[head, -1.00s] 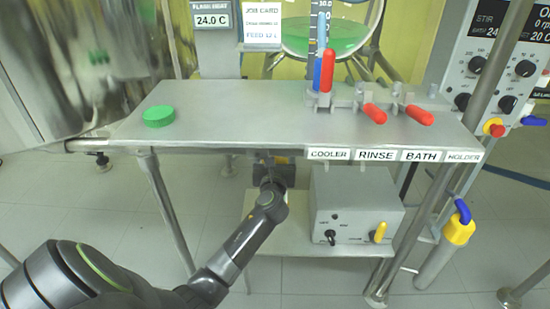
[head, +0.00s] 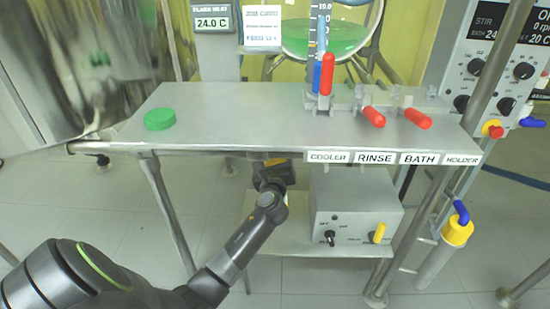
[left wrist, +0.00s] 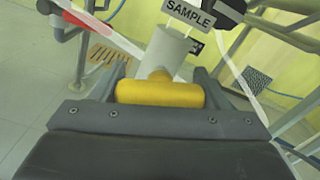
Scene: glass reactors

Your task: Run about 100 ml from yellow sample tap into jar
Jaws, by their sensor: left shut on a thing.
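The yellow sample tap (left wrist: 160,93) shows in the left wrist view as a thick yellow bar across the front of a grey pipe, below a tag reading SAMPLE (left wrist: 188,14). My left gripper (left wrist: 162,97) is shut on this yellow handle, with one finger at each end of it. In the head view my left gripper (head: 272,174) is under the front edge of the steel shelf, and a bit of yellow shows there. My right gripper is not in view.
The steel shelf (head: 240,125) carries red-handled valves (head: 373,117) at its right. A grey control box (head: 356,220) with a yellow switch stands on a lower shelf, right of my left gripper. A leg (head: 168,205) stands at left.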

